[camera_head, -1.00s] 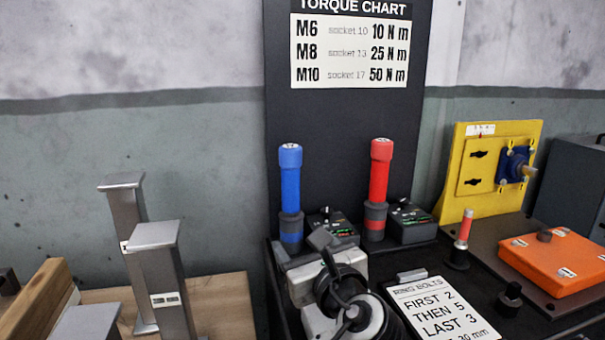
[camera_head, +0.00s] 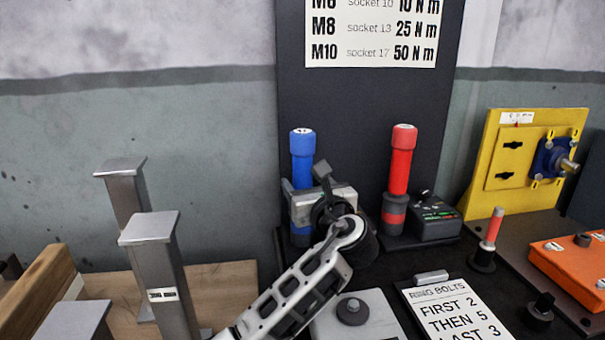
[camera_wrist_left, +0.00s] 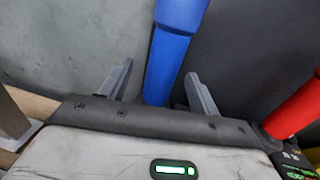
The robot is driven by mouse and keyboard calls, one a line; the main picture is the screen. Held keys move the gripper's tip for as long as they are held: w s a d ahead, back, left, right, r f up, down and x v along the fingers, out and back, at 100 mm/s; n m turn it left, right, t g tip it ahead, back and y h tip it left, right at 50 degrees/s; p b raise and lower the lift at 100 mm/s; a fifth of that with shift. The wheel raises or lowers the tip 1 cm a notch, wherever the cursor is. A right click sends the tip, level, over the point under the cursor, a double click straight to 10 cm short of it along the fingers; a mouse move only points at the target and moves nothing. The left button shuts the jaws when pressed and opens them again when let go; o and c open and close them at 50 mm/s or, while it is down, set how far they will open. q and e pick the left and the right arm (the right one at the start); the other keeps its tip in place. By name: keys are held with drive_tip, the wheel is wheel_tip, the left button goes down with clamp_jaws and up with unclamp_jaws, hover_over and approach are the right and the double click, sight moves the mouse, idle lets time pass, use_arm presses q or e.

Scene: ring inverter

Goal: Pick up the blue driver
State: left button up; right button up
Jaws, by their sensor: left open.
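The blue driver (camera_head: 302,155) stands upright on the dark bench, in front of the black back panel. My left gripper (camera_head: 308,205) is in front of its lower part and hides some of it in the head view. In the left wrist view the blue driver (camera_wrist_left: 172,55) rises between the two open fingers of my left gripper (camera_wrist_left: 158,88). I see a gap between it and each finger. My right gripper is not in view.
A red driver (camera_head: 400,165) stands to the right beside a dark box with a display (camera_head: 433,220). Grey metal posts (camera_head: 160,265) stand at the left. A ring bolts card (camera_head: 450,312), a yellow fixture (camera_head: 515,155) and an orange block (camera_head: 575,265) are at the right.

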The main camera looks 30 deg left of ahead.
sight(306, 178)
use_arm(q)
drive_tip(key=x, duration=0.4)
drive_tip(key=shift+w, duration=0.25)
drive_tip(key=shift+d, duration=0.1)
drive_tip(key=c, duration=1.2)
drive_tip(key=shift+r, duration=0.2)
